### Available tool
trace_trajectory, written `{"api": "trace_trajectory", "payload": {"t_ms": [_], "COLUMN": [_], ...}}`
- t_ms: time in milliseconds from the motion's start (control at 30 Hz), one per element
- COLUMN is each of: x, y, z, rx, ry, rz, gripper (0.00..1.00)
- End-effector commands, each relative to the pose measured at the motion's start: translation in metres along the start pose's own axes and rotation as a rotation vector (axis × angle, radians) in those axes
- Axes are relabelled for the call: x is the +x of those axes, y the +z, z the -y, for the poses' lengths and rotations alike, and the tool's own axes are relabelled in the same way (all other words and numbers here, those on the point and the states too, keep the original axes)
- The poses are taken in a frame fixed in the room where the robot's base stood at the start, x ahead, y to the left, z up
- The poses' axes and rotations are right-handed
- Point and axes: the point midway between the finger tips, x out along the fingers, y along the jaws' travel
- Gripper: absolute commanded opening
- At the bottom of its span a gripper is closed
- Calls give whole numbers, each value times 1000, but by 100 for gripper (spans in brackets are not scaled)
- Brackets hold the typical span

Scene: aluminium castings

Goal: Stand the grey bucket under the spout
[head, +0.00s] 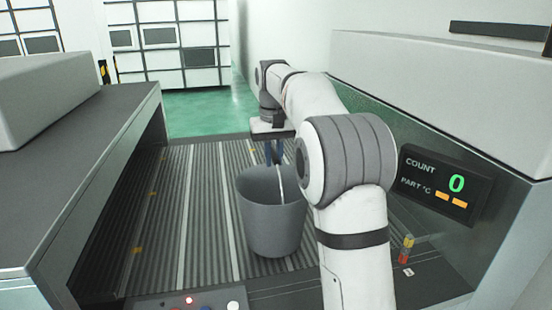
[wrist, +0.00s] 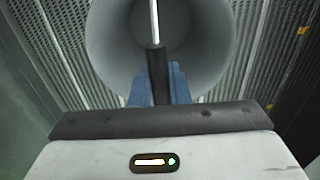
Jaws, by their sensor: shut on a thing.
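The grey bucket (head: 268,222) is upright and open at the top in the head view, over the ribbed conveyor bed. I cannot tell if its base touches the bed. My gripper (head: 273,156) points down above the bucket's far rim, its blue fingers shut on the bucket's handle. In the wrist view the grey bucket (wrist: 105,45) shows from above, looking empty, with a pale handle bar and dark grip across it. My gripper (wrist: 158,78) closes around that dark grip. I can make out no spout in either view.
A dark-topped housing (head: 75,165) flanks the conveyor bed (head: 185,215) on the left. On the right stand a machine wall and a display (head: 445,185) reading COUNT 0. A small red-and-yellow indicator (head: 406,249) stands near the right front. The bed left of the bucket is clear.

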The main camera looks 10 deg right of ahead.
Motion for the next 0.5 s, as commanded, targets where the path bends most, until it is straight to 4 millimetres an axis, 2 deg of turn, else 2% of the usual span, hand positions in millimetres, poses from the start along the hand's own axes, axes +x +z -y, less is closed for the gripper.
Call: {"api": "trace_trajectory", "payload": {"t_ms": [100, 433, 467, 500], "x": [7, 10, 11, 10], "y": [0, 0, 0, 0], "z": [0, 0, 0, 0], "rx": [0, 1, 1, 1], "ry": [0, 0, 0, 0], "rz": [-1, -2, -1, -1], "gripper": [0, 0, 16, 20]}}
